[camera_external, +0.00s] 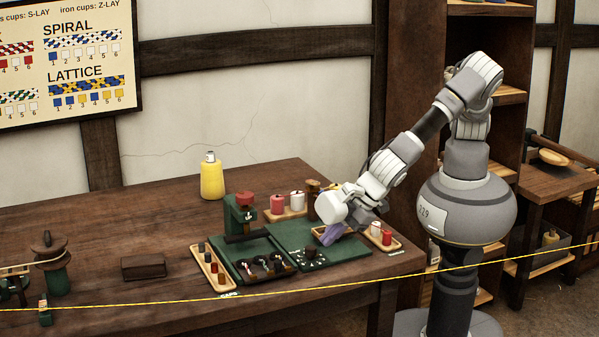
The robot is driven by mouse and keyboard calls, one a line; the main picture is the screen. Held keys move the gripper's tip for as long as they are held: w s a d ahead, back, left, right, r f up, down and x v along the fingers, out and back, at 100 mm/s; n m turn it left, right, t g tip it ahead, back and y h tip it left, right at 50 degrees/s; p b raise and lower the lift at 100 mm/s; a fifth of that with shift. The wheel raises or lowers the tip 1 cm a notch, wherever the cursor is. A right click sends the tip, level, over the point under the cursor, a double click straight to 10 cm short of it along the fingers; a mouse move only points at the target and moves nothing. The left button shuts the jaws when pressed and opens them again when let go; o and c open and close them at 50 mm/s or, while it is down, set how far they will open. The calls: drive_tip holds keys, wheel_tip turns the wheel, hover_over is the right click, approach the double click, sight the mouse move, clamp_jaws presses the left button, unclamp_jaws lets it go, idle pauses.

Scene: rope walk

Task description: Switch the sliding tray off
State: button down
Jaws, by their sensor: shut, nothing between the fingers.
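A dark shallow tray (284,274) holding several small dark and pale pieces lies at the front of the green board (228,262) on the table. It may be the sliding tray, but I cannot make out a switch on it. My gripper (328,236) reaches down from the right over the right part of the green board, to the right of the dark tray and apart from it. It is shut and empty. A purple shape shows at its tip, too small to tell apart. The hand hides part of the board behind it.
A green stand with a red top (245,200) rises behind the tray. A wooden tray with red and white spools (277,204) stands behind the board, another (386,237) at right. A yellow bottle (212,178) stands farther back. A yellow rope (150,304) crosses the front.

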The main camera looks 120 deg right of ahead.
sight(277, 258)
drive_tip(key=b+x, duration=0.4)
drive_tip(key=x, duration=0.6)
drive_tip(key=shift+w+d+f, duration=0.1)
drive_tip(key=shift+f, duration=0.25)
drive_tip(key=shift+w+d+r+b, duration=0.1)
drive_tip(key=shift+w+d+b, duration=0.15)
drive_tip(key=shift+d, duration=0.35)
drive_tip(key=shift+w+d+r+b, duration=0.1)
drive_tip(key=shift+w+d+b, duration=0.15)
drive_tip(key=shift+d, duration=0.35)
drive_tip(key=shift+w+d+r, duration=0.15)
drive_tip(key=shift+w+d, duration=0.15)
drive_tip(key=shift+d, duration=0.2)
drive_tip(key=d+p, duration=0.1)
drive_tip(key=d, duration=0.9)
drive_tip(key=shift+d, duration=0.35)
drive_tip(key=shift+s+a, duration=0.1)
drive_tip(key=shift+a, duration=0.15)
drive_tip(key=a, duration=0.1)
drive_tip(key=s+a, duration=0.2)
drive_tip(key=a, duration=0.1)
drive_tip(key=shift+r, duration=0.4)
drive_tip(key=p+v, duration=0.3)
drive_tip(key=v, duration=0.6)
